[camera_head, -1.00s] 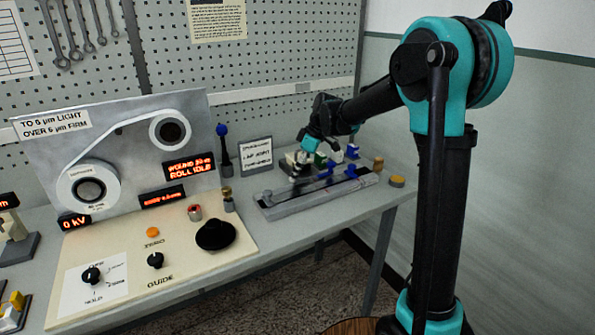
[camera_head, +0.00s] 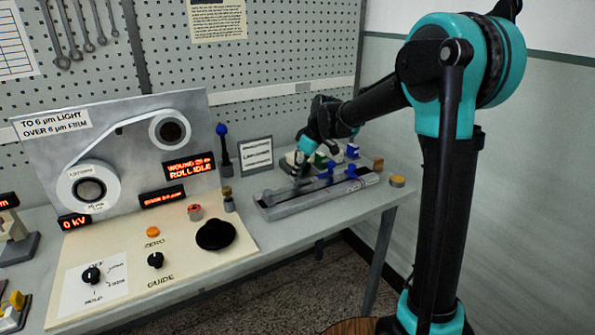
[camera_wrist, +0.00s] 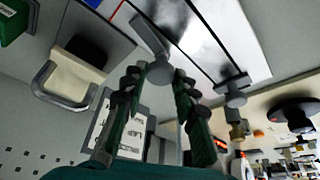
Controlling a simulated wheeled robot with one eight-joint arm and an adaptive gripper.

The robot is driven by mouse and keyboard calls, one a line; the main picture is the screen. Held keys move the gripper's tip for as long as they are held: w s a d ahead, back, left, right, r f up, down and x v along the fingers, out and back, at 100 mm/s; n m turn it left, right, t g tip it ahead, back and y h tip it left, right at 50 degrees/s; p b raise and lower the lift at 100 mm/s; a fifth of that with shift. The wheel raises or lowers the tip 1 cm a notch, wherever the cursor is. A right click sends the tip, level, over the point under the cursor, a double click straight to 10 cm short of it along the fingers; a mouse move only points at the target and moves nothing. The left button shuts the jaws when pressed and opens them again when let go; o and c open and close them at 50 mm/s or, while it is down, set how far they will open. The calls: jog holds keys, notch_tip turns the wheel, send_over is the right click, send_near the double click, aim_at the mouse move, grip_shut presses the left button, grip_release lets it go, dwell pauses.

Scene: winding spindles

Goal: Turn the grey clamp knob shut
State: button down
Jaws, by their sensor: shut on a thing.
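The grey clamp knob (camera_wrist: 160,71) is a round grey piece on a flat grey bar, between my fingertips in the wrist view. My gripper (camera_wrist: 158,78) is shut on it, one green and black finger on each side. In the head view my gripper (camera_head: 298,168) is over the left part of the long grey rail fixture (camera_head: 284,209), and its fingers hide the knob there. Blue handles (camera_head: 327,172) stand farther right on the rail. A second grey round knob (camera_wrist: 236,98) shows right of my gripper in the wrist view, apart from it.
A white placard (camera_head: 256,153) stands behind the fixture's left end. A brass-topped post (camera_head: 228,200) and the cream control panel (camera_head: 190,262) are to the left. A yellow disc (camera_head: 397,181) lies near the table's right edge.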

jog(key=m+t, duration=0.1)
jog(key=m, duration=0.2)
jog(key=shift+s+a+m+h, duration=0.1)
jog(key=shift+s+m+h, duration=0.05)
jog(key=shift+m+h, duration=0.2)
jog(key=m+t+h, duration=0.1)
jog(key=m, duration=0.3)
jog(key=shift+a+m, duration=0.15)
jog(key=shift+m, duration=0.1)
jog(key=m+h, duration=0.1)
jog(key=m, duration=0.2)
jog(key=shift+a+m+t+h, duration=0.1)
jog(key=shift+m+t+h, duration=0.2)
jog(key=shift+t+h, duration=0.1)
jog(key=shift+m+h, duration=0.65)
jog(key=shift+m, duration=1.15)
jog(key=c, duration=1.2)
grip_release()
